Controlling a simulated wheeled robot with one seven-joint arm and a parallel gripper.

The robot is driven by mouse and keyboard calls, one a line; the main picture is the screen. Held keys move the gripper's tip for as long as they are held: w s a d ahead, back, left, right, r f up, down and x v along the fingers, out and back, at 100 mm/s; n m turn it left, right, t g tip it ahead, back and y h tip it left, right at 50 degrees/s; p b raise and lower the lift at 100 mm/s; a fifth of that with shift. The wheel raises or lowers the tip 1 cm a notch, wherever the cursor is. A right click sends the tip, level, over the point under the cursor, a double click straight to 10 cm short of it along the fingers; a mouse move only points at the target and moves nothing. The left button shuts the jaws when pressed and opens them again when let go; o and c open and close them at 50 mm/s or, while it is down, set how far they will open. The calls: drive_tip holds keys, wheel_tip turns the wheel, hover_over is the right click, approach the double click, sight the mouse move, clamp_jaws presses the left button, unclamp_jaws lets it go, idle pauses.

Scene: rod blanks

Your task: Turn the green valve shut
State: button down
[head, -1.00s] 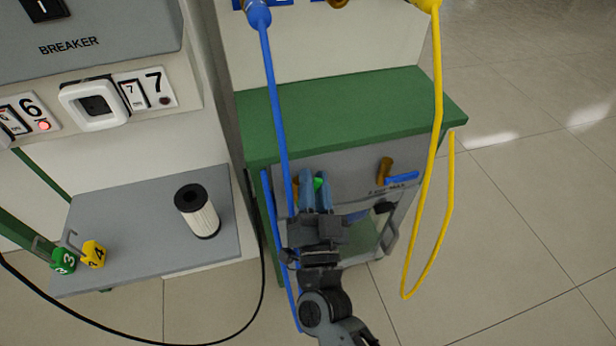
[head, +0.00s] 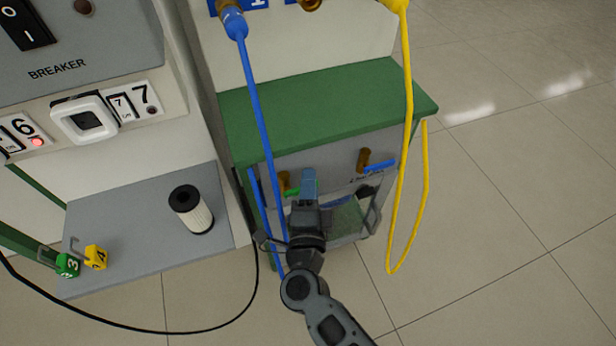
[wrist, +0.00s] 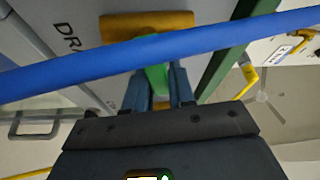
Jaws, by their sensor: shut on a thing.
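The green valve's lever (head: 293,191) sticks out to the right of its brass body (head: 284,180) on the grey cabinet front. My gripper (head: 308,180) is shut on this lever. In the wrist view the green lever (wrist: 157,80) lies between the two blue fingers (wrist: 158,90), with the brass body (wrist: 120,24) just beyond. The lever's far end is hidden by the fingers. A blue hose (wrist: 200,42) crosses in front of the valve in the wrist view. In the head view the blue hose (head: 259,110) hangs left of my gripper.
A second brass valve (head: 363,160) with a blue lever (head: 378,166) is to the right. A yellow hose (head: 408,120) hangs beyond it. The green top (head: 330,100) overhangs the cabinet. A filter cartridge (head: 192,210) stands on the grey shelf (head: 140,240) at left.

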drive_tip(key=shift+f+m+g+p, duration=0.35)
drive_tip(key=shift+f+m+g, duration=0.1)
drive_tip(key=shift+m, duration=0.55)
drive_tip(key=c, duration=1)
unclamp_jaws()
drive_tip(key=shift+c, duration=0.2)
drive_tip(key=shift+s, duration=0.1)
drive_tip(key=s, duration=0.7)
drive_tip(key=shift+s+a, duration=0.3)
drive_tip(key=shift+a, duration=0.1)
